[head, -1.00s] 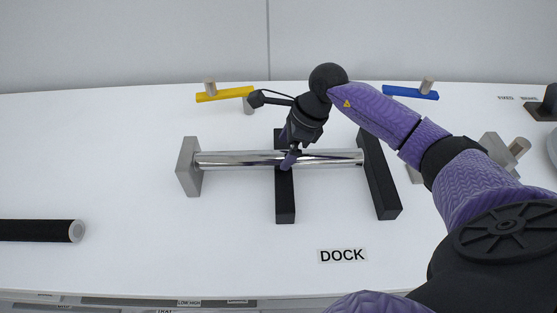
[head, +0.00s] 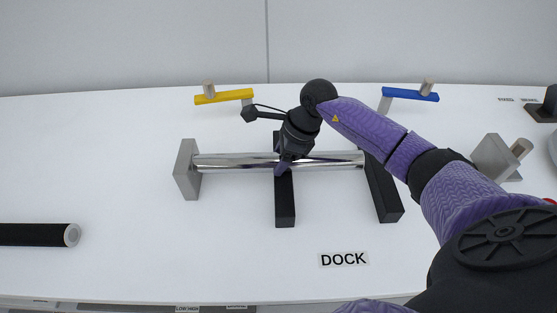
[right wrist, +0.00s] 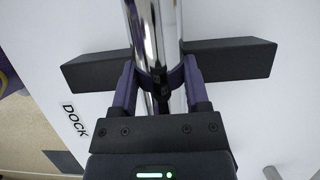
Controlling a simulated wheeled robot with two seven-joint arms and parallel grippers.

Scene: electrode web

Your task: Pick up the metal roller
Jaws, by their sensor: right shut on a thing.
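The metal roller (head: 230,162) is a shiny cylinder lying level across the dock, from a grey end block (head: 187,170) on the left to a black bar (head: 382,188) on the right. A second black bar (head: 285,200) crosses beneath its middle. My right gripper (head: 284,167) is shut around the middle of the roller, above that bar. In the right wrist view, its fingers (right wrist: 160,80) close on both sides of the roller (right wrist: 153,30). I cannot tell whether the roller is clear of its supports. My left gripper is out of view.
A black roller (head: 40,235) lies at the far left of the white table. A yellow bar (head: 224,97) and a blue bar (head: 410,94) stand behind. A grey block with a peg (head: 495,157) is at the right. The DOCK label (head: 343,259) is in front.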

